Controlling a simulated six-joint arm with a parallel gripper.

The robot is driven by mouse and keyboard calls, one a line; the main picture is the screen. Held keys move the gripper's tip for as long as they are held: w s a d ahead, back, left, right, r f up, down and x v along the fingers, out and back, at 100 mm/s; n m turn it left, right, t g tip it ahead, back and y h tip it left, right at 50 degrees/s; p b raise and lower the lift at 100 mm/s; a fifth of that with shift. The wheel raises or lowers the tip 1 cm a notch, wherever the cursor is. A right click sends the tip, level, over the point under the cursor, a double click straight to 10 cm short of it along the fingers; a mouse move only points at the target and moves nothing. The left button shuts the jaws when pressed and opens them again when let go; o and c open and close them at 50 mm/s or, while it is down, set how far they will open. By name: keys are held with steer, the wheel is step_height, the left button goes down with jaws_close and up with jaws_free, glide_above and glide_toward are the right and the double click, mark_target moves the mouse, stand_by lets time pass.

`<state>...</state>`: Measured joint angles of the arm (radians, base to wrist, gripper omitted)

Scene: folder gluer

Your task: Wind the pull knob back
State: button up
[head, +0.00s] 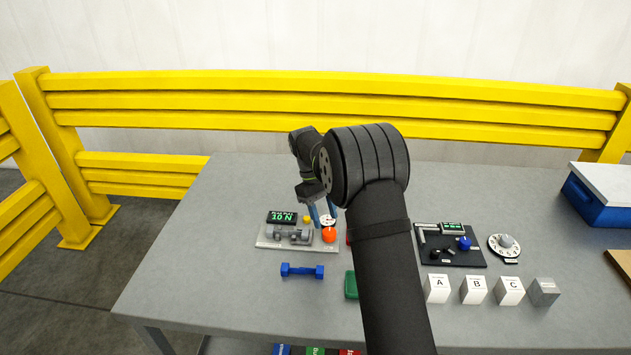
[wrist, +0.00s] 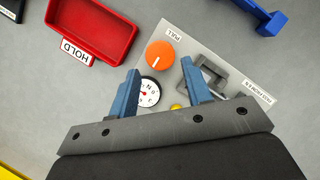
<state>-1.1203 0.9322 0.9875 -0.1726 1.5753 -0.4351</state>
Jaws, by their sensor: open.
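The pull knob (wrist: 160,54) is a round orange knob with a white pointer line, beside a PULL label on a light grey plate (wrist: 190,35). In the head view the knob (head: 329,236) is at the plate's right end. My gripper (wrist: 160,67) is open, with its two blue fingers apart and nothing between them that I can see held. In the wrist view the knob appears just beyond the fingertips, in line with the gap. In the head view my gripper (head: 324,219) is above the plate, slightly behind the knob. Whether the fingers touch anything is unclear.
A white dial (wrist: 149,92) with a red needle, a grey fixture (wrist: 207,76) and a yellow button (wrist: 176,106) are close to the fingers. A red tray (wrist: 92,28) labelled HOLD is beside the plate. A blue dumbbell-shaped piece (head: 302,271) lies in front.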

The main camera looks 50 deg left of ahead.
mark_target(330, 231)
steer(key=v, duration=1.3)
steer(key=shift+f, duration=0.1)
steer(key=x, duration=1.7)
steer(key=shift+d+f, duration=0.1)
steer(key=shift+f, duration=0.05)
steer(key=m+g, duration=0.1)
steer(key=m, duration=0.3)
steer(key=shift+w, duration=0.2)
steer(key=m+g+y, duration=0.1)
steer(key=m+g, duration=0.1)
steer(key=m, duration=0.2)
steer(key=shift+d+m, duration=0.1)
steer(key=shift+m, duration=0.3)
steer(key=m, duration=0.2)
steer(key=m+g+y, duration=0.1)
steer(key=m, duration=0.2)
steer(key=shift+w+d+y, duration=0.15)
steer(key=shift+y, duration=0.15)
steer(key=shift+m+g+y, duration=0.3)
steer(key=shift+m+y, duration=0.4)
steer(key=shift+m, duration=0.9)
